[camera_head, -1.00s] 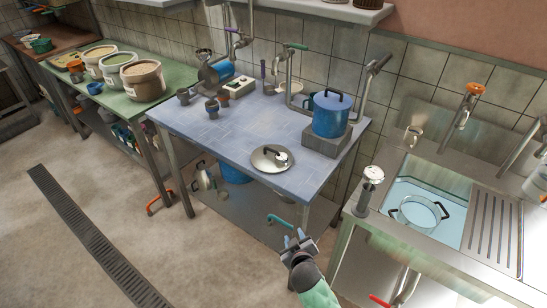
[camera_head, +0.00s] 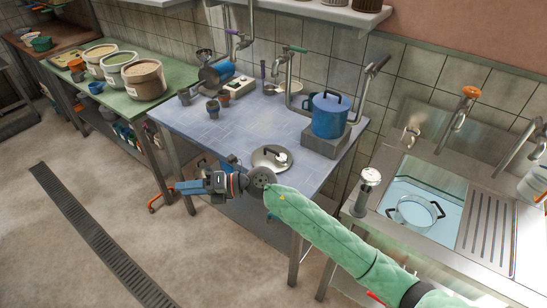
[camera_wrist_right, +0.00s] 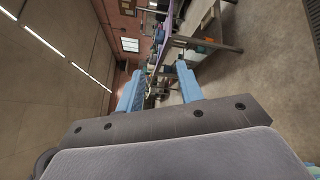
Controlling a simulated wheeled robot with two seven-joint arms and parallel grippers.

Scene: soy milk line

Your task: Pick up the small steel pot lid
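The small steel pot lid (camera_head: 271,157) lies flat near the front edge of the blue-topped table (camera_head: 225,130), its dark handle upward. My right gripper (camera_head: 185,187) is in front of the table's front edge, to the left of the lid and apart from it. It points left in the head view, away from the lid. In the right wrist view the two blue fingers (camera_wrist_right: 158,80) are spread with nothing between them, so it is open. The lid is not discernible in the right wrist view. My left gripper is not in view.
A blue lidded pot (camera_head: 329,114) stands on a grey block (camera_head: 325,141) behind and right of the lid. Small dark cups (camera_head: 212,108) and pipes stand farther back. A steel sink (camera_head: 425,187) is at the right. The tabletop left of the lid is clear.

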